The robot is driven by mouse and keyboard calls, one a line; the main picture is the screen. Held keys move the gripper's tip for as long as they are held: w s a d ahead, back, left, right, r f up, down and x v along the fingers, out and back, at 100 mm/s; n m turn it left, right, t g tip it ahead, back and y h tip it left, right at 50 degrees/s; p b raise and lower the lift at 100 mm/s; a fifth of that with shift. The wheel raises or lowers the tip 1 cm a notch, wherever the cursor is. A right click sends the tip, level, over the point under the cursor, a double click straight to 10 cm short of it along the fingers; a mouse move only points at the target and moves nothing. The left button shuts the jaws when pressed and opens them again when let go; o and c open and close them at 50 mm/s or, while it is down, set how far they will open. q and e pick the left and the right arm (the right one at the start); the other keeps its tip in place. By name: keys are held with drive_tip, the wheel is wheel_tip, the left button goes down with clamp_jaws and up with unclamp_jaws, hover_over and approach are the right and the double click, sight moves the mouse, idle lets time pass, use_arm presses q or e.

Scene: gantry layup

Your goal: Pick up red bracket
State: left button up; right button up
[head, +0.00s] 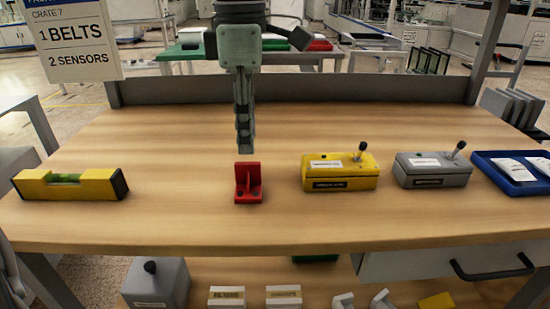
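The red bracket (248,184) stands on the wooden tabletop near the middle, an L-shaped piece with an upright plate at its back and dark holes in its base. My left gripper (245,143) hangs pointing straight down just above the bracket, with a small gap seeming to show between fingertips and bracket top. The fingers are seen edge-on, one in line with the other, so their opening is hidden. Nothing shows held in them. My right gripper is not in view.
A yellow spirit level (95,185) lies at left. A yellow switch box (340,172) and a grey one (432,169), both with levers, stand right of the bracket. A blue tray (510,182) with white packets is at far right. Tabletop around the bracket is clear.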

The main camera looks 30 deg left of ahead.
sight(251, 163)
use_arm(q)
drive_tip(key=shift+w+f, duration=0.1)
drive_tip(key=shift+w, duration=0.25)
drive_tip(key=shift+f, duration=0.35)
wheel_tip(251, 163, down, 7)
drive_tip(key=shift+r, duration=0.1)
drive_tip(key=shift+c, duration=0.5)
clamp_jaws()
